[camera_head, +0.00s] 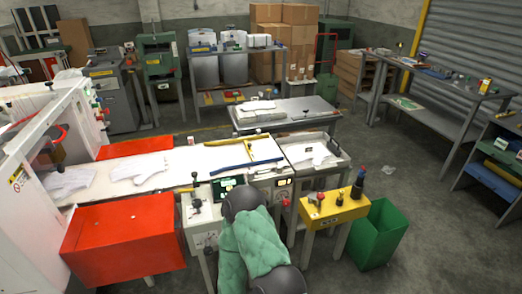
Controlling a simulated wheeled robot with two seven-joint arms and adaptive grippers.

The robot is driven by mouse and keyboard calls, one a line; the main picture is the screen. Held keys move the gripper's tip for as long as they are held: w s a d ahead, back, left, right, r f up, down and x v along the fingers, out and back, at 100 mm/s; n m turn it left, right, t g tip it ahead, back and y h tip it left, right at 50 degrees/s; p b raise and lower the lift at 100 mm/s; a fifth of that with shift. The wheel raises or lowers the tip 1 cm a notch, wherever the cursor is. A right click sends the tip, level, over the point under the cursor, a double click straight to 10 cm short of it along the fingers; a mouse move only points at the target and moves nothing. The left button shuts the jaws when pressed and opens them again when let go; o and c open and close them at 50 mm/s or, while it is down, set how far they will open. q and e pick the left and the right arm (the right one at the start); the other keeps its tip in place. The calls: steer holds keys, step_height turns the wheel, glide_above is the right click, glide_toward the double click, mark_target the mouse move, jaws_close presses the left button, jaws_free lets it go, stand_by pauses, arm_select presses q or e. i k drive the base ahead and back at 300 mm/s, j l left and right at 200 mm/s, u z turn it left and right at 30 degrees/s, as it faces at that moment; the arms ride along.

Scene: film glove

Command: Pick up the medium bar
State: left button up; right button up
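Bars lie on the white work surface (150,183) in the middle of the head view. A yellow bar (237,140) lies along its far edge. A longer-looking blue bar (247,167) lies nearer, slightly slanted. I cannot tell for certain which is the medium bar. Neither of my grippers can be seen in this view.
White gloves (138,168) lie left of the bars. A red-orange box (122,238) stands in front at left. A yellow control stand (333,207) and a green bin (378,234) stand at right. Grey floor is open further right.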

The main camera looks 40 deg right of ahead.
mark_target(248, 145)
steer(key=z, duration=1.35)
steer(key=i+l+u, duration=0.15)
steer(key=u, duration=0.2)
steer(key=i+l+u, duration=0.1)
steer(key=u, duration=0.25)
steer(key=i+l+u, duration=0.1)
steer(key=l+u, duration=0.25)
steer(key=j, duration=0.1)
